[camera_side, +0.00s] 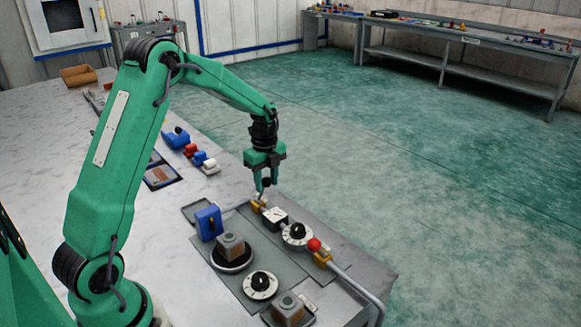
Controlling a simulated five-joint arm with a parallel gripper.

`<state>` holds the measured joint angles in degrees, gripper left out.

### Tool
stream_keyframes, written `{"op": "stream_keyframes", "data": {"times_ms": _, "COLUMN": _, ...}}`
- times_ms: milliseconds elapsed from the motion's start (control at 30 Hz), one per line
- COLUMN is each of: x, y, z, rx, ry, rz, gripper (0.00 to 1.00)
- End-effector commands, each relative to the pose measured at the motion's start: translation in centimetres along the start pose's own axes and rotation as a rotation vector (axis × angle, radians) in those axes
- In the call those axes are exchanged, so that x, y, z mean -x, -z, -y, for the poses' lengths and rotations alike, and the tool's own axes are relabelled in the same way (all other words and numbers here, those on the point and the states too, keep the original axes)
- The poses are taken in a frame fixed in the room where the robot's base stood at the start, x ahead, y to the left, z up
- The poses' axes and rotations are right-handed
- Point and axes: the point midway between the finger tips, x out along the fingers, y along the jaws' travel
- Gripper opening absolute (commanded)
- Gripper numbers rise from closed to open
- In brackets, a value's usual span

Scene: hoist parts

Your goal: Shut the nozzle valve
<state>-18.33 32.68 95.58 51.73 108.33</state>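My gripper (266,186) points down over the grey panel (238,232) on the near end of the bench. It is just above a small brass fitting (257,205) at the far end of a pipe line. A small dark part shows at the fingertips. I cannot tell whether the fingers touch it or how far apart they are. Along the line are a white gauge-like block (274,217), a black knob on a white dial (297,232) and a red knob (314,244) over a brass fitting (322,258). No readable label shows which is the nozzle valve.
A blue box (208,222), a brown block on a round base (231,246), a second dial (260,284) and another brown block (288,307) stand left of the line. A grey pipe (355,284) curves off the near edge. Small coloured parts (198,158) lie farther back.

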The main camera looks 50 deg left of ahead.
Motion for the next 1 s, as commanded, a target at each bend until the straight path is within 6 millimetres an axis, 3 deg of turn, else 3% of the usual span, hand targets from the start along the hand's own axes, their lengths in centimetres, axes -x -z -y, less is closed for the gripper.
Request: {"op": "stream_keyframes", "data": {"times_ms": 1000, "x": -0.36, "y": -0.02, "z": -1.01, "rx": 0.001, "ry": 0.000, "rz": 0.000, "gripper": 0.38}}
